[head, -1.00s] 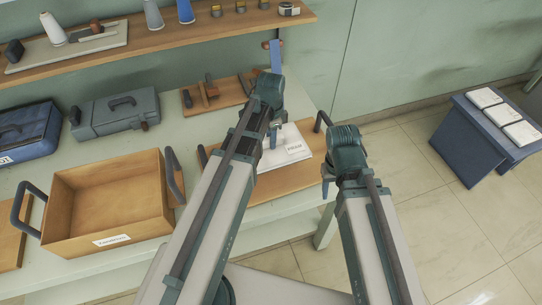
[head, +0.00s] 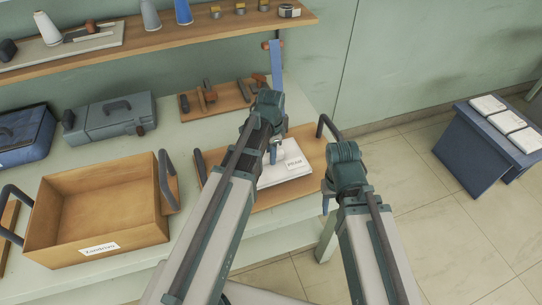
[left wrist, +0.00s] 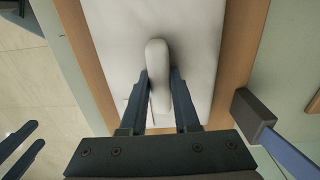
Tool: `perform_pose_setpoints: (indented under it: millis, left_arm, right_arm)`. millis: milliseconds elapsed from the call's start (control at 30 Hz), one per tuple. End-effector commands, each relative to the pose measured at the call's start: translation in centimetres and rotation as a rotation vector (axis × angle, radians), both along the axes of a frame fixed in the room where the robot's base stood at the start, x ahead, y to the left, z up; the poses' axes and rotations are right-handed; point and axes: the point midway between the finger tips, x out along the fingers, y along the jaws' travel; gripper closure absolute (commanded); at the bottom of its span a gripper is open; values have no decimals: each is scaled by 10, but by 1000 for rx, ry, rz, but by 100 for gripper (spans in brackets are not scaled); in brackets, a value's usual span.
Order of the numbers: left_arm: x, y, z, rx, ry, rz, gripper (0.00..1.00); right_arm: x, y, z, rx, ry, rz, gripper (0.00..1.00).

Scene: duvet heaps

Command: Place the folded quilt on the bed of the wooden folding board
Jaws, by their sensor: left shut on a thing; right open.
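The white folded quilt (head: 270,180), with a small label, is over the wooden folding board (head: 236,203), which has dark handles at its ends. In the left wrist view the quilt (left wrist: 110,35) has the board's wooden border (left wrist: 240,45) showing on both sides. My left gripper (head: 273,154) is shut on a rounded white ridge of the quilt; its fingers (left wrist: 160,85) show on either side of it. I cannot tell whether the quilt's underside fully rests on the board. My right gripper (head: 326,200) is open and empty by the board's right end; its fingers show in the left wrist view (left wrist: 22,145).
An empty wooden box (head: 100,215) with handles stands left of the board. A grey toolbox (head: 110,118) and a small wooden tool rack (head: 217,97) stand behind. A shelf (head: 130,45) runs along the wall. A blue stand (head: 475,150) holds white items at the right.

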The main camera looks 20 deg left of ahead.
Motion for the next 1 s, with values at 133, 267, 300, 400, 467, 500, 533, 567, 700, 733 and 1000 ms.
perform_pose_setpoints:
  millis: [133,267,300,400,467,500,533,567,700,733,1000]
  left_arm:
    - [0,0,-4,0,0,0,100]
    - [0,0,-3,0,0,0,51]
    - [0,0,-3,0,0,0,43]
    - [0,0,-3,0,0,0,40]
    - [0,0,-3,0,0,0,40]
    - [0,0,-3,0,0,0,40]
    - [0,0,-3,0,0,0,40]
    - [0,0,-3,0,0,0,40]
    - [0,0,-1,0,0,0,40]
    - [0,0,0,0,0,0,40]
    - [0,0,23,0,0,0,40]
  right_arm:
    - [0,0,-4,0,0,0,50]
    - [0,0,-3,0,0,0,50]
    - [0,0,-3,0,0,0,50]
    - [0,0,-3,0,0,0,50]
    - [0,0,-3,0,0,0,50]
    - [0,0,-3,0,0,0,50]
    - [0,0,-3,0,0,0,50]
    - [0,0,-3,0,0,0,50]
    - [0,0,-1,0,0,0,50]
    - [0,0,0,0,0,0,50]
    - [0,0,23,0,0,0,50]
